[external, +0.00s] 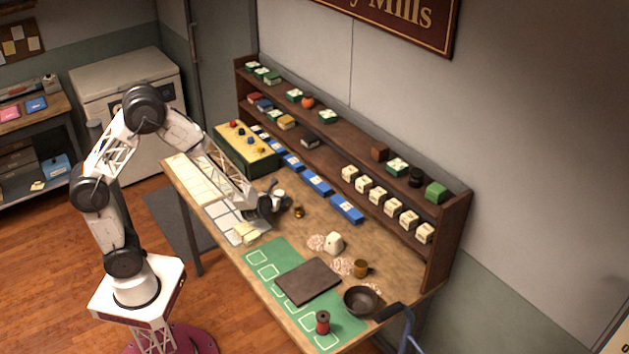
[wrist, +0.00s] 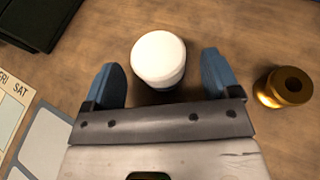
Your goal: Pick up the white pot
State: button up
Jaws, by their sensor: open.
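A round white pot (wrist: 158,57) with a smooth pale top stands on the wooden table. In the wrist view it lies between and slightly beyond the two blue fingertips of my gripper (wrist: 162,80), with a gap on each side. My gripper is open and holds nothing. In the external view my gripper (external: 273,203) is low over the table, and the white pot (external: 279,194) shows just beside it, partly hidden by the fingers. The pot's lower side is mostly hidden from the wrist camera.
A small brass piece (wrist: 284,87) stands close to the right of the gripper; it also shows in the external view (external: 298,212). Blue boxes (external: 317,183) line the table behind. A cream block (external: 334,242), brass mug (external: 361,268) and dark bowl (external: 361,300) stand farther right.

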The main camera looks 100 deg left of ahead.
jog(key=shift+x, duration=1.3)
jog(key=shift+c, duration=0.3)
jog(key=c, duration=1)
